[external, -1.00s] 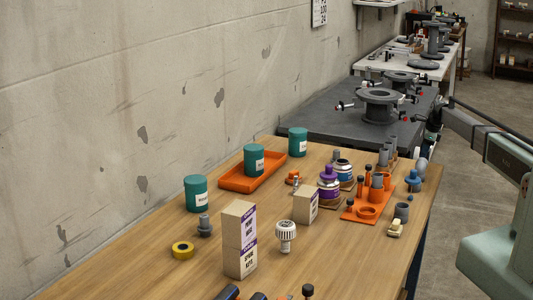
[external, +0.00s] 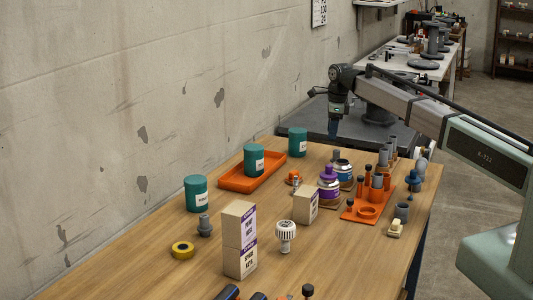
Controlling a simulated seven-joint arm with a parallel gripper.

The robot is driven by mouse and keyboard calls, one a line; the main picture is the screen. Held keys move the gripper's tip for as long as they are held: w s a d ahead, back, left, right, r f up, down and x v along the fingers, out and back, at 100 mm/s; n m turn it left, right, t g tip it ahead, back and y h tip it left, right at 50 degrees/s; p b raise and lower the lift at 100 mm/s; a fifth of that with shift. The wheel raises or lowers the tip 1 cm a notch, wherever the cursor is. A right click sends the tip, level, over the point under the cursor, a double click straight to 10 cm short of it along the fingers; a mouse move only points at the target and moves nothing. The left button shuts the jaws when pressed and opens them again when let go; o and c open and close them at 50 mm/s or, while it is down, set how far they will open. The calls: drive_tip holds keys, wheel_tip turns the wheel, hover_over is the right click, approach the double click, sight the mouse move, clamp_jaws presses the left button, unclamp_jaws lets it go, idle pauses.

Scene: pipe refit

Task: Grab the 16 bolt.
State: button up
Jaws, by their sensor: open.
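My gripper (external: 333,130) hangs pointing down over the near part of the dark grey worktable (external: 292,130), beyond the wooden table. It is open, with nothing seen in it. No label for a 16 bolt is readable at this size, so I cannot tell which thing it is. A grey bolt-like piece (external: 205,226) stands upright on the wooden table at the left. An orange rack (external: 352,217) at the right holds several grey cylinders and dark-capped pieces.
The wooden table (external: 335,270) holds an orange tray (external: 233,184), teal canisters (external: 298,142), stacked boxes (external: 240,238), a yellow ring (external: 183,250), a white ribbed knob (external: 286,235) and a purple bottle (external: 328,188). The concrete wall (external: 150,90) bounds the left. Bare wood shows at front right.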

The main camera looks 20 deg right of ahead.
drive_tip(key=s+a+r+n, duration=0.1)
drive_tip(key=s+a+r, duration=0.2)
drive_tip(key=s+a, duration=0.75)
wheel_tip(320, 180, up, 2)
drive_tip(key=n+g, duration=0.1)
hover_over(296, 183)
drive_tip(key=w, duration=0.1)
drive_tip(key=shift+h, duration=0.3)
drive_tip(key=f, duration=0.7)
drive_tip(key=shift+w+f, duration=0.15)
drive_tip(key=shift+w, duration=0.1)
drive_tip(key=f, duration=0.2)
drive_tip(key=s+f, duration=0.1)
drive_tip(key=f, duration=0.1)
drive_tip(key=shift+d, duration=0.2)
drive_tip(key=shift+w+f, duration=0.1)
drive_tip(key=shift+f, duration=0.45)
drive_tip(key=shift+c, duration=0.4)
clamp_jaws()
